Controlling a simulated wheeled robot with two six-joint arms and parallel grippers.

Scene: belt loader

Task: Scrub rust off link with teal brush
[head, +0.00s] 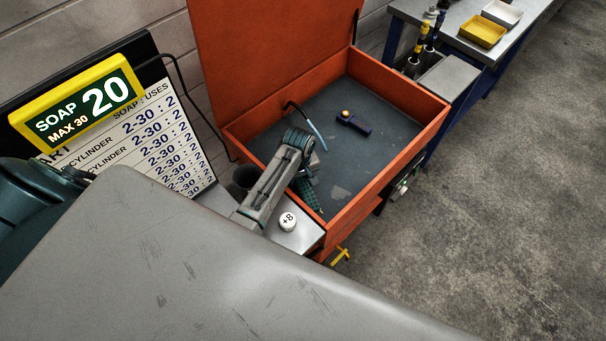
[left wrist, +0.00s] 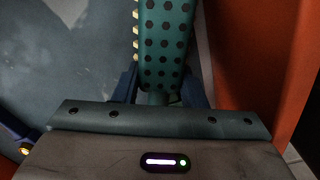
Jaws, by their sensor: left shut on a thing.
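My left gripper (head: 304,180) reaches down into the front left part of the orange basin and is shut on the teal brush (head: 311,198). In the left wrist view the brush (left wrist: 165,45) shows as a teal handle with black dots, gripped between dark fingers. Pale tufts show along its left edge. A small dark blue piece (head: 354,123) with a pale yellow round end lies on the basin floor, apart from the brush. I cannot make out a rusty link for certain. My right gripper is not in view.
The orange basin (head: 398,161) has a raised lid (head: 270,55) at the back. A hose with a light blue tip (head: 317,136) hangs inside. A white "+8" disc (head: 288,222) sits on the metal ledge. A soap sign (head: 80,105) stands left. A yellow tray (head: 482,32) stands on the back bench.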

